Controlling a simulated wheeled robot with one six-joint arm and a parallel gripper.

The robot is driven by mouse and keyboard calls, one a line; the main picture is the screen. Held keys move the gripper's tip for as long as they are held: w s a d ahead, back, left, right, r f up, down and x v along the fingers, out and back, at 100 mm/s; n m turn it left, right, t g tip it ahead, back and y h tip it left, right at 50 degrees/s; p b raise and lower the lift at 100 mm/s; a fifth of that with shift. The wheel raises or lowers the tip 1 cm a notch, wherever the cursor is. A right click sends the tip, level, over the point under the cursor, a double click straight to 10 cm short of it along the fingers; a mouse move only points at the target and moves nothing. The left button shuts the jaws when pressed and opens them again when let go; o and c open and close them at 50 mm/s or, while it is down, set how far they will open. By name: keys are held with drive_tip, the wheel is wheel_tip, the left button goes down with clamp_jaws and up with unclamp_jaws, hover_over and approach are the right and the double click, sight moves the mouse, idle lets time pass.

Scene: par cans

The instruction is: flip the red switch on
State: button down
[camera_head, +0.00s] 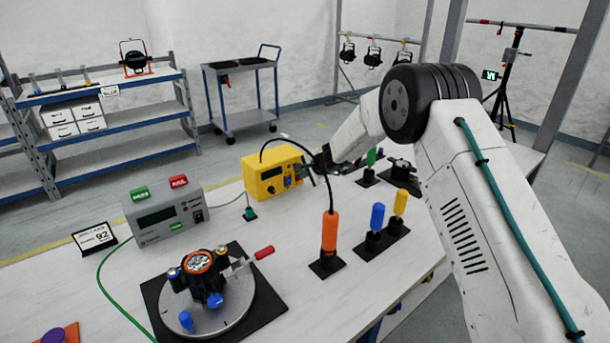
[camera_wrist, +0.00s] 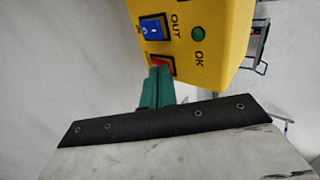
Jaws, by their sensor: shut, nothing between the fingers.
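The yellow box (camera_head: 268,176) stands on the bench in the head view, its panel turned toward my gripper (camera_head: 307,170). In the wrist view the yellow box (camera_wrist: 215,35) fills the top. The red switch (camera_wrist: 165,66) sits low on its panel, partly hidden behind the green fingertips of my gripper (camera_wrist: 158,70). The fingers are shut with nothing between them. The tips overlap the red switch in the picture; I cannot tell whether they press it or which way it is tipped. A blue switch (camera_wrist: 152,29) marked OUT and a green OK lamp (camera_wrist: 198,33) show beside it.
A black cable loops from the box to an orange-handled tool (camera_head: 329,232) in a stand. Blue (camera_head: 377,216) and yellow (camera_head: 400,203) handles stand to its right. A grey meter (camera_head: 165,217) is left of the box, and a round fixture (camera_head: 210,305) lies in front.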

drive_tip(key=shift+w+a+r, duration=0.15)
drive_tip(key=shift+a, duration=0.25)
drive_tip(key=shift+w+a, duration=0.1)
drive_tip(key=shift+w, duration=0.1)
drive_tip(key=shift+d, duration=0.55)
drive_tip(key=shift+a+r, duration=0.2)
drive_tip(key=shift+a, duration=0.15)
drive_tip(key=shift+r, duration=0.6)
